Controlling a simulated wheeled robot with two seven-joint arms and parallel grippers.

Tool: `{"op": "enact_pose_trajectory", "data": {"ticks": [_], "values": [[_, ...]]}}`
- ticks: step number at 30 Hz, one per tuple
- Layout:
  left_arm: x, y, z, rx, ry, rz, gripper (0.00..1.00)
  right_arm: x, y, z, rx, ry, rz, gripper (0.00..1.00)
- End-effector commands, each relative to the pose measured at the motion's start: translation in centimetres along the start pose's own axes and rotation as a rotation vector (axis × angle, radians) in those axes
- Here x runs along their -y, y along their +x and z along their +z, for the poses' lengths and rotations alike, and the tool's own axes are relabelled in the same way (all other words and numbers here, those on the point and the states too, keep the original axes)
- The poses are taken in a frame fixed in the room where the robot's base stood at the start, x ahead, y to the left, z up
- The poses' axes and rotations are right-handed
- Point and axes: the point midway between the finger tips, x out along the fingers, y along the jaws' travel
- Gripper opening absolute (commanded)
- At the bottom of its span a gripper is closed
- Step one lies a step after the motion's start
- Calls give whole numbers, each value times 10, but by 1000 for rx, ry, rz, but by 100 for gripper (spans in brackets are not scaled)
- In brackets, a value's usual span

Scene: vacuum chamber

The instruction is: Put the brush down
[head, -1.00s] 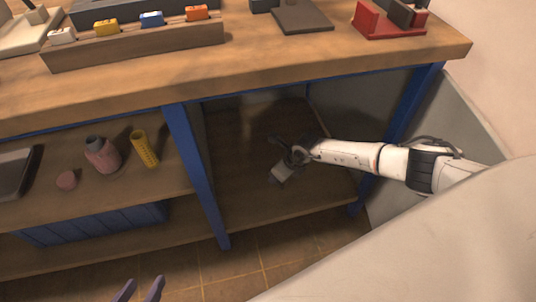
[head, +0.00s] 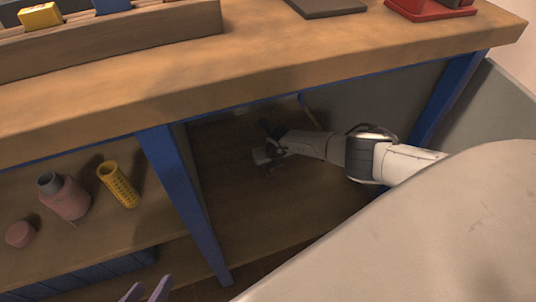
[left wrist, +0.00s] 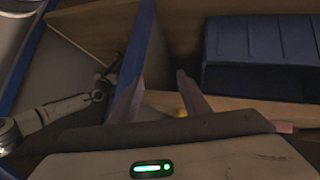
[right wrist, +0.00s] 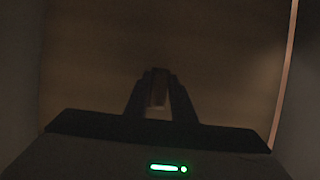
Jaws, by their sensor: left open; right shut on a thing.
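My right gripper (head: 272,149) reaches into the dark right-hand bay under the bench. It is shut on a small pale thing, which I take to be the brush (head: 261,156). In the right wrist view the brush (right wrist: 158,90) shows dimly between the fingertips (right wrist: 158,78); most of it is hidden. I cannot tell whether it touches the shelf board (head: 285,215) below. My left gripper (head: 147,291) is open and empty at the bottom edge of the head view, in front of the lower shelf. Its fingers (left wrist: 160,88) also show in the left wrist view.
A blue post (head: 185,200) divides the bays, and another blue leg (head: 447,100) stands at right. The left bay holds a pink bottle (head: 64,197), a yellow perforated cup (head: 118,185) and a pink lump (head: 20,234). A blue bin (left wrist: 260,55) sits lower. The right bay's board looks clear.

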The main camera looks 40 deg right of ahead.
Motion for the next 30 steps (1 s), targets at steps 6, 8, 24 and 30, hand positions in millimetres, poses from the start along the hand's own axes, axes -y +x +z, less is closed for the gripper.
{"op": "enact_pose_trajectory", "data": {"ticks": [6, 8, 24, 30], "values": [[-14, -2, -13, -95, -24, 62, 43, 0, 30, -12, 0, 1, 1, 2], [-17, -5, -17, -112, -30, 74, 43, 0, 33, -13, 0, 2, 1, 2], [-20, -8, -22, -121, -32, 81, 43, -1, 34, -14, 0, -1, 1, 42], [-20, -8, -21, -120, -32, 80, 43, 0, 33, -14, 0, -1, 1, 42]]}}
